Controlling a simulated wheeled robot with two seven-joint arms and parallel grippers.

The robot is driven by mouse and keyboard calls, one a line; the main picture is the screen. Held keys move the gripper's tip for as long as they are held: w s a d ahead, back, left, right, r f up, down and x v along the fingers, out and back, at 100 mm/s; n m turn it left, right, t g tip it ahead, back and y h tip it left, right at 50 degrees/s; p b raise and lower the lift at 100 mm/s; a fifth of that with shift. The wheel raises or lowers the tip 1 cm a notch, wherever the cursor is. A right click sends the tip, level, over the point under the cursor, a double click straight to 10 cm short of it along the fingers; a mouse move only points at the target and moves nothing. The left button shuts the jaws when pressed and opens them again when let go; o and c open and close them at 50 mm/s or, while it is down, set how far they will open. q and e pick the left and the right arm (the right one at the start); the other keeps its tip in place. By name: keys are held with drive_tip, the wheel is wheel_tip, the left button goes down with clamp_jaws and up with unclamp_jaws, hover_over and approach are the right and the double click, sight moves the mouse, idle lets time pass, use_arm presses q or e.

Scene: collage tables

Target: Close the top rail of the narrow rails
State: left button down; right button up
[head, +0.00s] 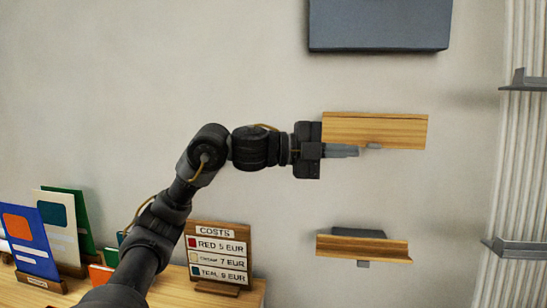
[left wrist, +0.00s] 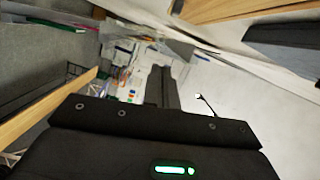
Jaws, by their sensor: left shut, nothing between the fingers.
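Two wooden rails are on the pale wall in the head view, an upper one (head: 375,130) and a lower one (head: 362,248). The upper one shows a broad flat front, with a small grey tab (head: 374,146) under its lower edge. The lower one looks like a shallow ledge with a grey tab below. My left gripper (head: 342,151) is shut and empty, just under the left half of the upper rail, its tips near the tab. I cannot tell if they touch. In the left wrist view my shut fingers (left wrist: 165,88) point away with nothing between them. My right gripper is not in view.
A dark grey panel (head: 380,25) is on the wall above. Grey ledges (head: 515,248) stick out from a ribbed panel at the right. A wooden table at lower left holds a COSTS sign (head: 218,255) and several coloured cards (head: 34,240). The wall between the rails is clear.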

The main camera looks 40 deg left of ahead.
use_arm(q)
drive_tip(key=b+v, duration=0.3)
drive_tip(key=v, duration=1.1)
drive_tip(key=shift+a+f+b, duration=0.25)
drive_tip(key=shift+b, duration=0.15)
